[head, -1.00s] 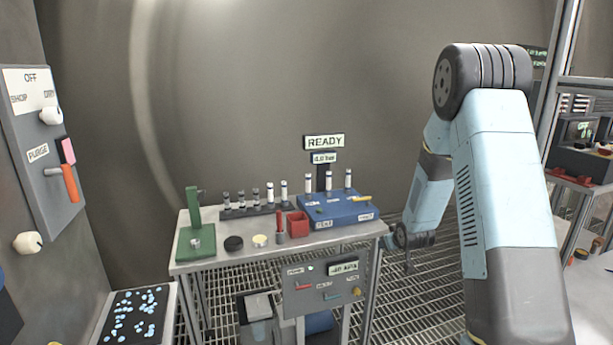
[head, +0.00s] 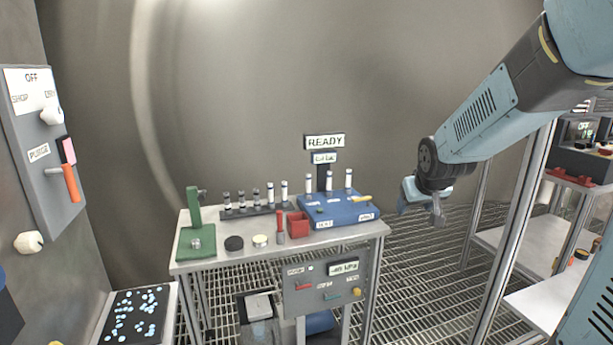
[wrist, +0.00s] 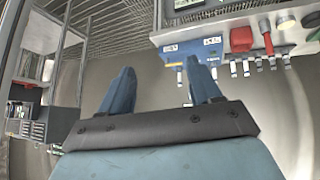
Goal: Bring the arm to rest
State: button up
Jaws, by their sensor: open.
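My arm reaches in from the upper right in the head view. My gripper (head: 424,205) hangs in free space to the right of the workbench (head: 225,258), apart from it. In the wrist view my gripper (wrist: 157,88) shows two blue fingers spread apart, with nothing between them. The blue station (head: 340,210) on the bench stands left of the gripper in the head view. It also shows in the wrist view (wrist: 185,50), above and right of the fingers.
The bench carries a green press (head: 196,238), a vial rack (head: 255,209), a red bin (head: 298,225) and a READY sign (head: 324,142). A control panel (head: 40,140) is on the left wall. Metal posts and shelves (head: 545,300) stand at the right. Grated floor lies between.

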jog(key=s+a+r+g, duration=0.1)
jog(key=s+r, duration=0.2)
jog(key=s, duration=0.9)
jog(key=s+a+r+m+g, duration=0.1)
jog(key=s+a+r, duration=0.1)
jog(key=s, duration=1)
jog(key=shift+s+r+y, duration=0.3)
jog(key=shift+s+r, duration=0.05)
jog(key=shift+r, duration=0.45)
dwell(0.7)
